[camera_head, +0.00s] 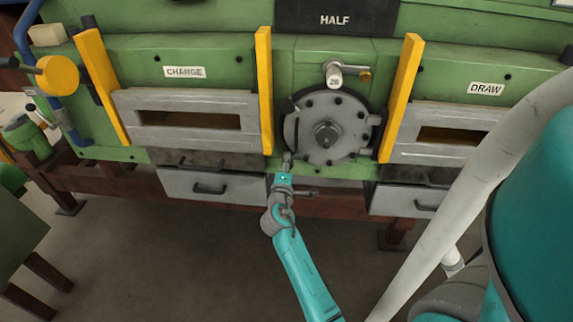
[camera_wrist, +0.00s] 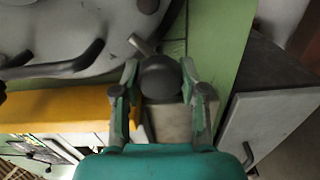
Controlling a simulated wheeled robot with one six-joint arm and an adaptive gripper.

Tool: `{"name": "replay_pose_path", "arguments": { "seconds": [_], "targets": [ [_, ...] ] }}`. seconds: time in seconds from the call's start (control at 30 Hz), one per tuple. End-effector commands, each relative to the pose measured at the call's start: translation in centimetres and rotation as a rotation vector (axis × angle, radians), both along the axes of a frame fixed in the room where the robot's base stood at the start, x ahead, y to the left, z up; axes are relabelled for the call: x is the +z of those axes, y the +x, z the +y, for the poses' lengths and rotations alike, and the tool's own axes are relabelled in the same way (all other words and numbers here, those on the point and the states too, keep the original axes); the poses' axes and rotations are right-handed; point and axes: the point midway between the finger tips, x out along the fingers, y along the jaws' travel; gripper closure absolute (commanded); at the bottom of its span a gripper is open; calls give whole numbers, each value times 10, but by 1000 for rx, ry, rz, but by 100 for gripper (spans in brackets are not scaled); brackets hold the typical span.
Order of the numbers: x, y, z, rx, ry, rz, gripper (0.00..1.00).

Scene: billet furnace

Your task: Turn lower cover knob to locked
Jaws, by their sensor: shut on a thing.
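The round grey cover (camera_head: 343,108) with bolts around its rim is mounted on the green furnace front in the head view; its grey plate (camera_wrist: 95,30) fills the upper left of the wrist view. The lower cover knob (camera_wrist: 160,78) is a dark rounded knob between my fingers in the wrist view, just beyond the cover's edge. A short grey bar (camera_wrist: 141,44) shows beside it. My gripper (camera_head: 287,166), also in the wrist view (camera_wrist: 161,92), is shut on the knob at the cover's lower left. My fingers hide part of the knob. Its lock marking cannot be made out.
Yellow upright bars (camera_head: 264,90) and (camera_head: 402,95) flank the cover. Slotted grey doors, CHANGE (camera_head: 190,104) and DRAW (camera_head: 455,113), stand to either side. Drawers with handles (camera_head: 208,198) lie below. A pale pipe (camera_head: 455,200) crosses the right foreground. Open floor lies in front.

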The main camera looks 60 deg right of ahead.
Motion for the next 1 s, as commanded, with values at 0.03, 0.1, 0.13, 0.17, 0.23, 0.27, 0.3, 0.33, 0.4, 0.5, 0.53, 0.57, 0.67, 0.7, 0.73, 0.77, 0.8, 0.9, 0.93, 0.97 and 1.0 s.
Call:
{"name": "replay_pose_path", "arguments": {
  "seconds": [0.03, 0.1, 0.13, 0.17, 0.23, 0.27, 0.3, 0.33, 0.4, 0.5, 0.53, 0.57, 0.67, 0.7, 0.73, 0.77, 0.8, 0.9, 0.93, 0.97, 1.0],
  "targets": [
    [0, 1, 0, 2, -7, 17, 92],
    [0, 1, 0, 2, -15, 35, 92],
    [0, 1, 0, 2, -18, 42, 92],
    [0, 1, 0, 2, -20, 48, 92],
    [0, 1, 0, 2, -24, 58, 92],
    [0, 1, 0, 2, -26, 62, 92],
    [0, 1, 0, 2, -27, 66, 92],
    [0, 1, 0, 3, -28, 67, 92],
    [0, 1, 0, 3, -29, 70, 92],
    [0, 1, 0, 3, -29, 70, 92],
    [0, 1, 0, 2, -29, 70, 92],
    [0, 1, 0, 2, -29, 70, 92],
    [-1, 1, 0, 2, -29, 70, 92],
    [-1, 1, 0, 2, -29, 70, 92],
    [-1, 1, 0, 2, -29, 70, 53],
    [-1, 1, 0, 2, -29, 69, 45],
    [-1, 1, 0, 2, -29, 69, 35],
    [0, 1, 0, 2, -29, 69, 33],
    [0, 0, 0, 1, -29, 69, 33],
    [0, 0, 0, 1, -29, 69, 33],
    [0, 0, 0, 1, -29, 69, 33]
  ]
}}
